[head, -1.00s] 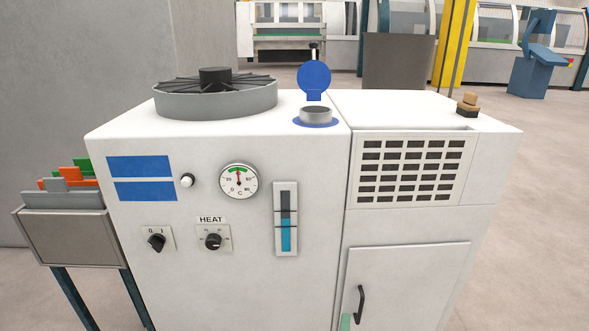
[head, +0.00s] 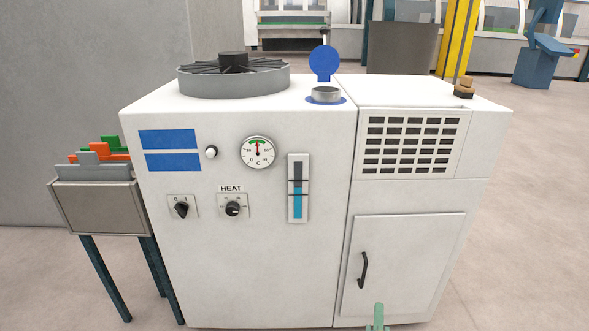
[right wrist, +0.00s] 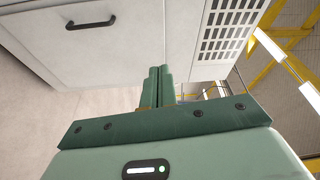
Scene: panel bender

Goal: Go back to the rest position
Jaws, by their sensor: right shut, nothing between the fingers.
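My right gripper (head: 377,318) shows at the bottom edge of the head view, a small green tip in front of the lower right of the white machine (head: 270,270). In the right wrist view its two green fingers (right wrist: 158,86) lie together with nothing between them. They are clear of the cabinet door (right wrist: 110,50), its dark handle (right wrist: 90,22) and the vent grille (right wrist: 228,28). My left gripper is in no view.
The machine carries a round fan (head: 233,77), an open blue filler cap (head: 324,63), a gauge (head: 257,152) and knobs. A grey bin (head: 98,208) on blue legs stands at left. Open floor (head: 545,220) lies to the right.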

